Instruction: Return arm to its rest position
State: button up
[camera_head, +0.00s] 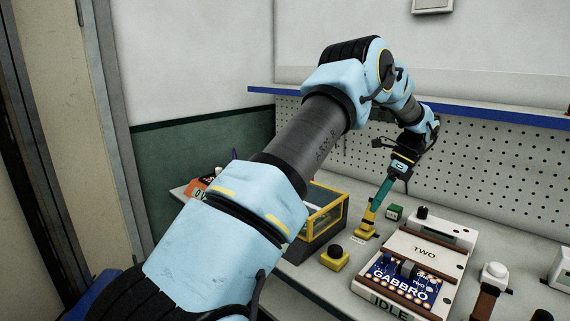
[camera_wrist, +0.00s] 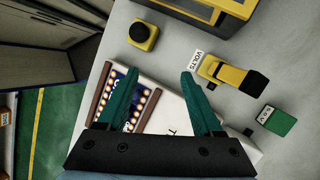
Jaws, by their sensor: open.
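My arm reaches from the lower left of the head view over the bench. Below the fingers are the fixture (camera_wrist: 165,112) and bare bench. A yellow holder (camera_wrist: 236,74) with a VOLTS label stands just beyond the right fingertip; in the head view its yellow base (camera_head: 365,231) is close under the gripper. Whether they touch cannot be told.
A blue GABBRO board (camera_head: 396,278) sits in the fixture. A yellow-framed box (camera_head: 325,215) stands behind my forearm. A black-topped yellow button (camera_head: 335,257) and a small green block (camera_head: 394,212) are nearby. A pegboard (camera_head: 500,160) and blue-edged shelf (camera_head: 480,112) back the bench.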

jog(key=s+a+r+n+h, duration=0.1)
jog(key=a+r+n+h, duration=0.1)
jog(key=a+n, duration=0.65)
jog(key=s+a+n+t+h, duration=0.1)
jog(key=s+a+n, duration=0.5)
jog(key=a, duration=0.5)
jog(key=s+a+n+t+h, duration=0.1)
jog(key=s+a+n+h, duration=0.1)
jog(key=s+a+n, duration=0.5)
jog(key=s+a, duration=0.4)
jog(key=a, duration=0.1)
jog(key=shift+a+t, duration=0.3)
jog(key=shift+t, duration=0.1)
